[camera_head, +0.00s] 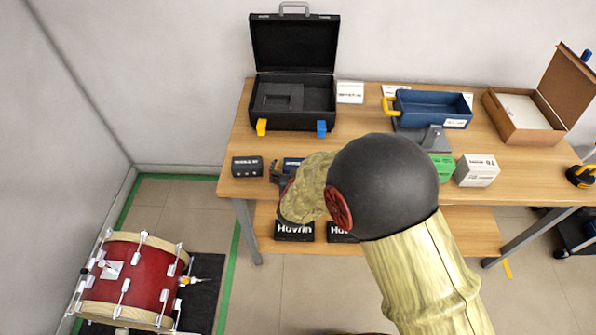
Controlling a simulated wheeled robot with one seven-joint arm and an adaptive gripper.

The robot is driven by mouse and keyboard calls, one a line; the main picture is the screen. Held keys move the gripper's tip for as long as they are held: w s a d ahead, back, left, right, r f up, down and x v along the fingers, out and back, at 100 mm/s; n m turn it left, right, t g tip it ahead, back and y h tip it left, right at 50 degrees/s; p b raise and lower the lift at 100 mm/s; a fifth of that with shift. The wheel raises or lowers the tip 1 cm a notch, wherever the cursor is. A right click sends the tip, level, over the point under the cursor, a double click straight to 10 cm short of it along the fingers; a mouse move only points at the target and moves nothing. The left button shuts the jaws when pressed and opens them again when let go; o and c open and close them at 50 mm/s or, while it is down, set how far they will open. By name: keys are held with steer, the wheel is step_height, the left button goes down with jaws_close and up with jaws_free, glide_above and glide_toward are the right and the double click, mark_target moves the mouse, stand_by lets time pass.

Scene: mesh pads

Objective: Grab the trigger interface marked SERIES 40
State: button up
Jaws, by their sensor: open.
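A small black box with white lettering (247,167) sits at the table's front left edge. A dark blue box (292,163) stands just right of it, partly hidden by my arm. Either could be a trigger interface, but the lettering is too small to read, so I cannot tell which bears SERIES 40. My gripper (277,171) shows as a dark shape between these two boxes, close to the blue one. It is open. My wrist and forearm hide most of it, and I cannot tell whether it touches either box.
An open black case (293,117) stands behind on the wooden table (360,100). A blue tray (433,109), a green box (442,167), a white-grey box (477,171) and an open cardboard box (522,129) lie right. Black boxes (294,231) sit on the lower shelf. A red drum (133,277) stands left.

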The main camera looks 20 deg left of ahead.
steer(key=shift+w, duration=0.15)
steer(key=shift+c, duration=1.3)
steer(key=c, duration=1.3)
